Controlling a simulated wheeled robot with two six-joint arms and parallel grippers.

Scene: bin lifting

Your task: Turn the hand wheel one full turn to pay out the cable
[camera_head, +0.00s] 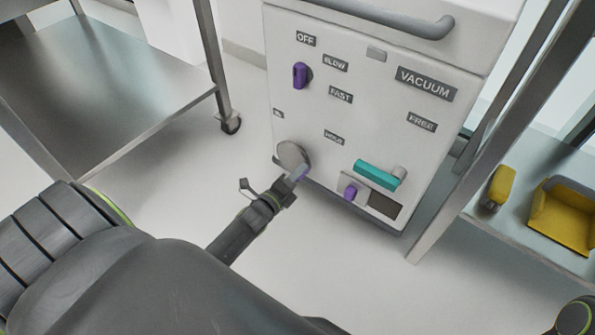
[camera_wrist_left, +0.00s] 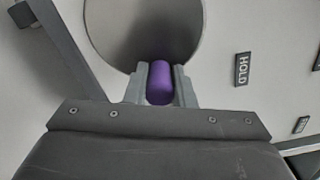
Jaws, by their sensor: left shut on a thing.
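The hand wheel (camera_head: 291,153) is a round grey disc low on the left of the white cabinet front. It also shows in the left wrist view (camera_wrist_left: 125,32). A purple crank knob (camera_wrist_left: 160,84) sits at the wheel's lower edge. My left gripper (camera_head: 297,174) is shut on this knob, with one finger on each side of it in the left wrist view. The fingers partly hide the knob in the head view. No cable can be made out. My right gripper is not in view.
The white cabinet (camera_head: 370,110) also carries a purple dial (camera_head: 301,75), a teal lever (camera_head: 377,174) and a smaller purple knob (camera_head: 351,191). A metal table (camera_head: 150,125) stands left. A shelf (camera_head: 525,238) at right holds a yellow bin (camera_head: 562,222). The floor between is clear.

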